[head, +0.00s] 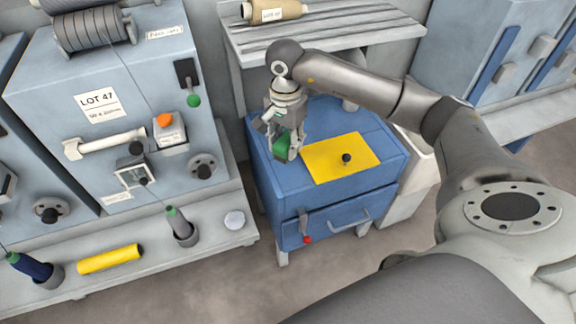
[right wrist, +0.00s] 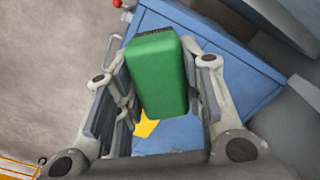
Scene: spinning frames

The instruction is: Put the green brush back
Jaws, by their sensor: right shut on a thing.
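The green brush (head: 282,147) is a green block with dark bristles at one edge. It also shows large in the right wrist view (right wrist: 157,75). My right gripper (head: 285,140) is shut on it, with a finger on each side. The brush is at the left part of the blue cabinet's top (head: 265,158), left of a yellow mat (head: 325,165). I cannot tell whether it touches the top or is held just above it. My left gripper is not in view.
A small dark knob (head: 347,157) stands on the yellow mat. The cabinet has a drawer with a handle (head: 350,222) and a red-tipped lever (head: 305,230). A slatted shelf (head: 330,35) is behind my arm. A spinning machine (head: 110,90) stands left, with a yellow bobbin (head: 109,259) on its ledge.

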